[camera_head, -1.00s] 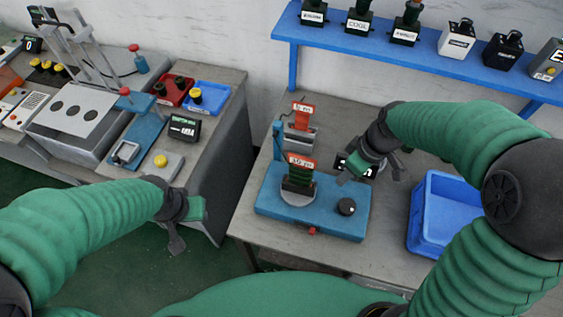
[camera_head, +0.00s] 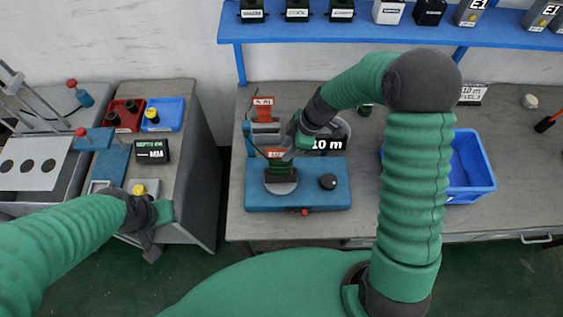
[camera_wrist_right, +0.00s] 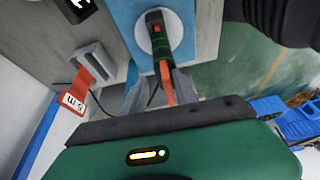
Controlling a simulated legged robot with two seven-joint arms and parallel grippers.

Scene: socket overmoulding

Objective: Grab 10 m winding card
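The 10 m winding card, an orange-red card (camera_head: 275,153), stands upright on a dark holder on the round plate of the blue fixture (camera_head: 310,196). In the right wrist view the card (camera_wrist_right: 167,85) shows nearly edge-on between the two grey fingers of my right gripper (camera_wrist_right: 162,92). The fingers are apart on either side of it, with narrow gaps visible. In the head view my right gripper (camera_head: 291,146) partly hides the card. My left gripper (camera_head: 158,232) is open and empty, low beside the left table.
Another orange-red card marked 5 m (camera_head: 263,103) stands behind on a grey holder. A black "10 m" sign (camera_head: 327,144) is just right of my right gripper. A blue bin (camera_head: 470,170) is to the right. A black knob (camera_head: 328,181) sits on the fixture.

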